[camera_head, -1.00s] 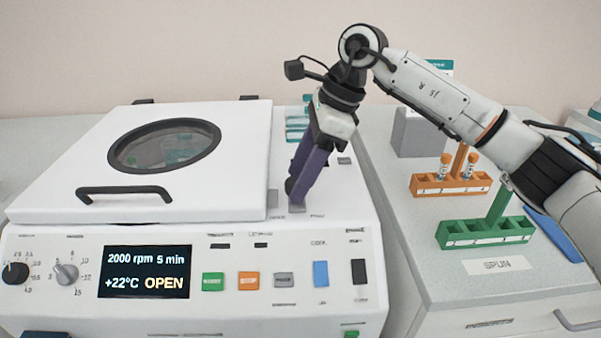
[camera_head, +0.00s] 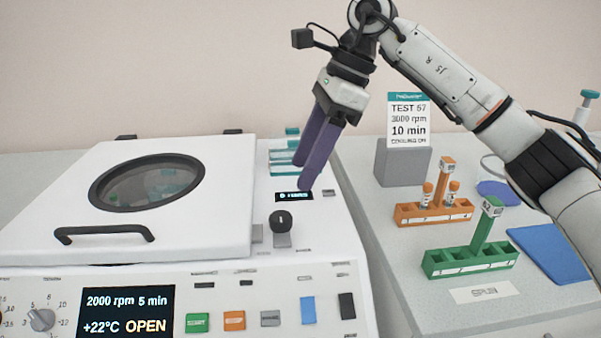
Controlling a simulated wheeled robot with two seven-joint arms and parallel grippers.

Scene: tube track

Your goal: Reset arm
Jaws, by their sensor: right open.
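My right gripper (camera_head: 306,186) is open and empty, its two purple fingers pointing down above the right part of the centrifuge's top. The centrifuge (camera_head: 345,262) is white, and its lid (camera_head: 60,195) with a round dark-rimmed window lies over the chamber. Its display (camera_head: 125,312) reads 2000 rpm, 5 min, +22°C and OPEN. A black knob (camera_head: 280,222) stands on the top panel just below and left of the fingers, apart from them. A small dark display (camera_head: 293,196) lies behind the knob, right by the fingertips. My left gripper is not in view.
An orange rack (camera_head: 432,214) with capped tubes and a green rack (camera_head: 470,262) stand on the right counter. A grey block with a sign (camera_head: 408,115) reading TEST 57, 3000 rpm, 10 min stands behind. A blue mat (camera_head: 550,250) lies at right.

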